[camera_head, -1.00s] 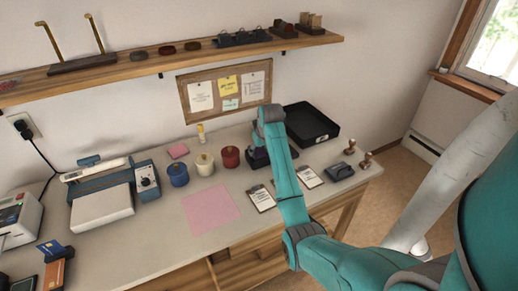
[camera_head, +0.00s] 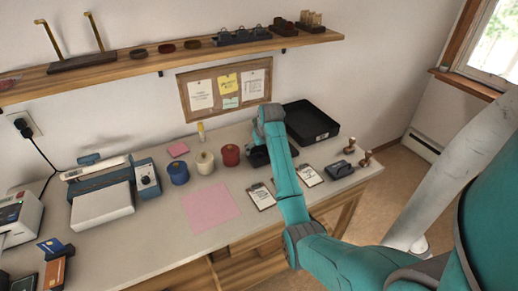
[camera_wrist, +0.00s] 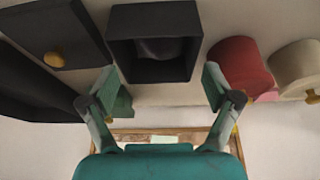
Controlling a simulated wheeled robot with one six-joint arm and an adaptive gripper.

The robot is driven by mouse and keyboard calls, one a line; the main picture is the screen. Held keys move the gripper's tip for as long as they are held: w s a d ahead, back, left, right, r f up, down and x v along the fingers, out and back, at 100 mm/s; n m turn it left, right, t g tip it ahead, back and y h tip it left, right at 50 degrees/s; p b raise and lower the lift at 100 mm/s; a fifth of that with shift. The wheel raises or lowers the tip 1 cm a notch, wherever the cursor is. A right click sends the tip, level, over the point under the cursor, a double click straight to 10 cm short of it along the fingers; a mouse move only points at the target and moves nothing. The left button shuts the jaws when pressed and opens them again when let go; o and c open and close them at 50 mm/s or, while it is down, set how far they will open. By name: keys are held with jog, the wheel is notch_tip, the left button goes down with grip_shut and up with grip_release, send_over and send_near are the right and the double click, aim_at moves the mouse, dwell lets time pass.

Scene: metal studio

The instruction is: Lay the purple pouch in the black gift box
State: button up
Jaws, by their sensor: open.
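The black gift box (camera_wrist: 117,47) is open at the upper middle of the wrist view. A dim, rounded, dark purple shape (camera_wrist: 160,48), which looks like the purple pouch, lies inside it. My gripper (camera_wrist: 160,97) is open, its two fingers spread apart with nothing between them, close to the box's near edge. Whether a finger touches the box cannot be told. In the head view my arm hides the gripper and most of the box; only a black part (camera_head: 257,158) shows left of the arm.
A flat black piece with a gold knob (camera_wrist: 54,60) lies left of the box in the wrist view. Red (camera_head: 230,155), cream (camera_head: 205,162) and blue (camera_head: 178,172) spools stand left of my arm. A black tray (camera_head: 330,133) and clipboards (camera_head: 261,196) are nearby. A pink sheet (camera_head: 211,207) lies flat.

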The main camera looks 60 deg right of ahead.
jog(key=v, duration=1.2)
jog(key=shift+d, duration=0.1)
dwell(0.4)
